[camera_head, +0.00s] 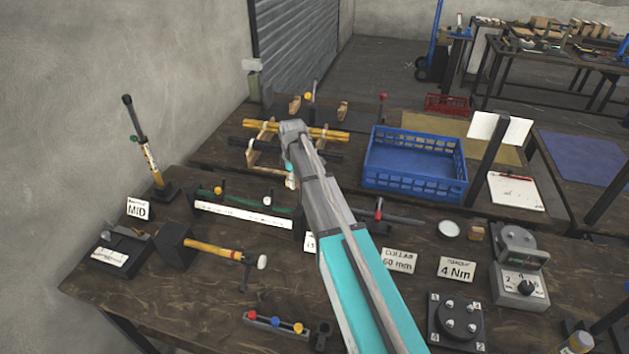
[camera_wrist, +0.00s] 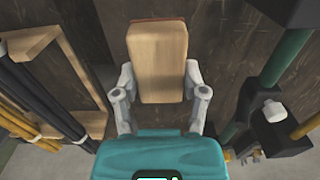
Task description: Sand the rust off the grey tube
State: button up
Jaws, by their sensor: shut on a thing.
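My gripper (camera_wrist: 159,72) is shut on a pale wooden block (camera_wrist: 157,50), with one finger on each side. The block has a thin reddish-brown far edge and is held over dark wood; I cannot tell whether it touches. In the head view my arm reaches over the far bench, and the block is hidden. Dark tubes (camera_wrist: 38,88) lie in a wooden rack (camera_wrist: 72,45) left of the gripper; one also shows in the head view (camera_head: 325,155). I cannot tell whether one is the grey tube. No rust is discernible.
Yellow tubes (camera_head: 325,131) lie on the rack. A green tube (camera_wrist: 285,58) in a dark holder (camera_wrist: 272,128) is close right of my gripper. A blue crate (camera_head: 415,183) stands right of my arm. A hammer (camera_head: 215,250) and label cards crowd the near bench.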

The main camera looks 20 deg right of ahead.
notch_tip(320, 180, up, 16)
jog(key=p, duration=1.5)
jog(key=shift+p, duration=0.4)
